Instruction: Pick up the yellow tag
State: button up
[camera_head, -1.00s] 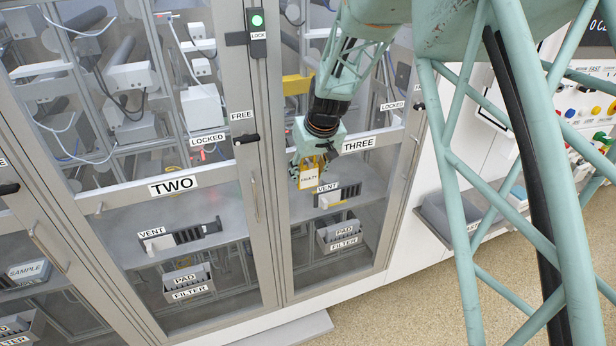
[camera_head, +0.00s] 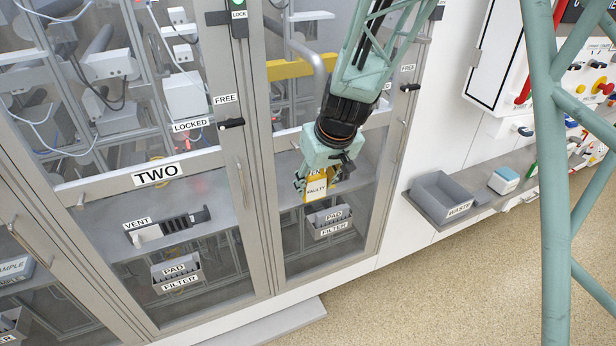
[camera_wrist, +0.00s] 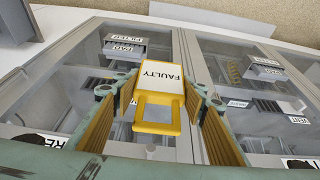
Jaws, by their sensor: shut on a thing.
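The yellow tag (camera_head: 317,188) has a white face printed FAULTY. My gripper (camera_head: 319,181) is shut on it and holds it in front of the glass door of cabinet three. In the wrist view the tag (camera_wrist: 158,82) sits between the two fingers of my gripper (camera_wrist: 158,98), with its open yellow frame end toward the wrist. The fingers flank its sides. In the head view, my gripper hides part of the tag and the label behind it.
Cabinet two, labelled TWO (camera_head: 157,174), stands to the left with a vent (camera_head: 170,228) inside. A grey waste bin (camera_head: 440,197) and a small white-and-blue box (camera_head: 504,180) are on a ledge at right. Speckled floor (camera_head: 440,290) lies open below.

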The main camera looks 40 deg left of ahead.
jog(key=shift+s+d+b, duration=0.2)
jog(key=shift+s+d, duration=0.3)
jog(key=shift+d, duration=0.35)
jog(key=shift+s+d+b, duration=0.15)
jog(key=shift+s+d, duration=0.3)
jog(key=shift+d, duration=0.35)
jog(key=shift+d, duration=0.1)
